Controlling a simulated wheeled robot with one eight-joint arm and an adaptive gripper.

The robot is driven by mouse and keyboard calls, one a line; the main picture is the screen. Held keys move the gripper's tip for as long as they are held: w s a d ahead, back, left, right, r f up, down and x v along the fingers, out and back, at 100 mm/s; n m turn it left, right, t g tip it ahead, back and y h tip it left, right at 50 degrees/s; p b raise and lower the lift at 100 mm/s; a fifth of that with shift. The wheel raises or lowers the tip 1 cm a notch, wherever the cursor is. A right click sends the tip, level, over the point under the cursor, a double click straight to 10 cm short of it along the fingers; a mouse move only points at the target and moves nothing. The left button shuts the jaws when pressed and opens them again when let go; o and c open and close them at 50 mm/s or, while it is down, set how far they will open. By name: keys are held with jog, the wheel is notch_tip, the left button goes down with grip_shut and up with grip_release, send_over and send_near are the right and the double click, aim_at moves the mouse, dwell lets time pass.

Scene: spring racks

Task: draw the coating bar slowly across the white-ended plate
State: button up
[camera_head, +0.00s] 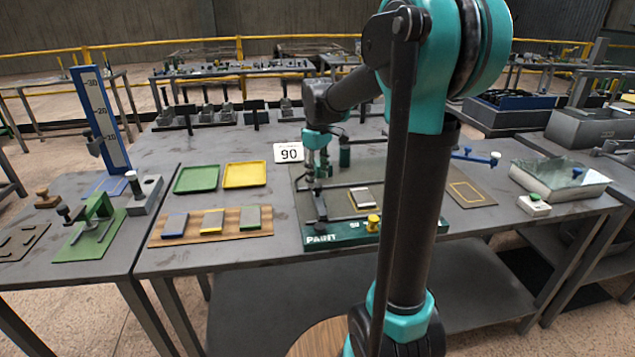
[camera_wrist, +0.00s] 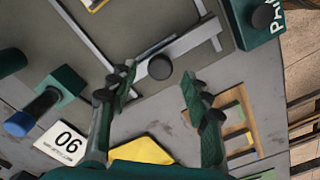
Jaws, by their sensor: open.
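My gripper (camera_wrist: 160,82) is open and empty. Its two fingers are spread to either side of the knob in the wrist view; contact is not clear. In the head view my gripper (camera_head: 317,174) points down over the left part of the bed. The white-ended plate (camera_head: 362,197) lies flat on the bed, right of my gripper. Only its edge (camera_wrist: 96,4) shows at the top of the wrist view.
A wooden rack (camera_head: 190,238) holds plates with blue, yellow and green. Green (camera_head: 197,179) and yellow (camera_head: 245,175) trays lie behind it. A yellow knob (camera_head: 373,222) sits at the stand's front.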

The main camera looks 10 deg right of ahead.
aim_at(317, 193)
jog(key=shift+f, duration=1.15)
grip_shut()
